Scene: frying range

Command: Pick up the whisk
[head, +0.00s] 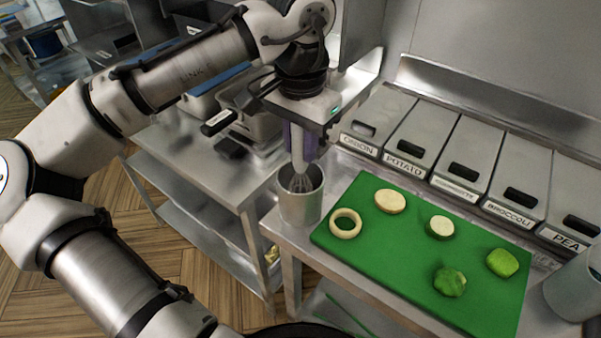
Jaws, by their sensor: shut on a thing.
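The whisk (301,182) stands upright with its wire end inside a metal cup (301,207) at the left end of the counter. My gripper (302,145) points down right above the cup and is shut on the whisk's upper part. The whisk's pale handle shows just below the gripper, and its wires show at the cup's mouth. The lower end of the wires is hidden by the cup wall.
A green cutting board (410,255) with several vegetable slices lies right of the cup. Lidded bins labelled potato (415,140) and pea (565,215) line the back. Another metal container (575,285) stands at the right edge. A steel table (190,160) is on the left.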

